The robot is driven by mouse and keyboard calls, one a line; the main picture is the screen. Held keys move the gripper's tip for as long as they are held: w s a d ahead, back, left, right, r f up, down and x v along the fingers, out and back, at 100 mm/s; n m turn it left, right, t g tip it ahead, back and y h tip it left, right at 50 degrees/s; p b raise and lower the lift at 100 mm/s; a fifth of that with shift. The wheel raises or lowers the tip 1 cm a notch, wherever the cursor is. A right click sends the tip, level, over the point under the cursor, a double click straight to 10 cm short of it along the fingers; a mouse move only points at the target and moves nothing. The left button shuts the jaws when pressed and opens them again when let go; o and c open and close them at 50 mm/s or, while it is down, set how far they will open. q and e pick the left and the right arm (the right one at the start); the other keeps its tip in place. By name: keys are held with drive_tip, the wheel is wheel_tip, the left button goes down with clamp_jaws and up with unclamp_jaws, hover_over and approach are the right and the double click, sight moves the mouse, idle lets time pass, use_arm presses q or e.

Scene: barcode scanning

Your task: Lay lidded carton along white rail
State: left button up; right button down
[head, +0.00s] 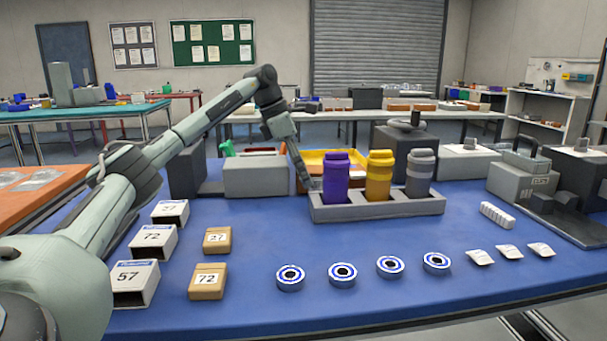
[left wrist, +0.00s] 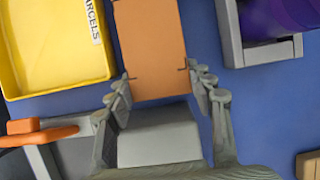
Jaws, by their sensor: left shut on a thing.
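My left gripper (head: 303,184) reaches down behind the left end of the grey bottle rack in the head view. In the left wrist view its fingers (left wrist: 158,78) are shut on the sides of a plain orange-brown carton (left wrist: 152,42). The held carton lies between the yellow tray and the rack in that view; its lid cannot be made out, and I cannot tell whether it touches the table. My right gripper is not in view.
The yellow tray (left wrist: 60,88) marked PARCELS stands beside the rack (head: 375,208), which holds three bottles. Brown cartons numbered 27 (head: 217,240) and 72 (head: 207,282), white boxes (head: 152,242), ringed discs (head: 342,275) and white packets (head: 510,252) lie in front. Blue table between them is clear.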

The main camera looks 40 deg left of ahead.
use_arm(q)
drive_tip(key=shift+f, duration=0.2)
drive_tip(key=shift+f, duration=0.1)
drive_tip(key=o, duration=1.1)
drive_tip(key=shift+o, duration=0.2)
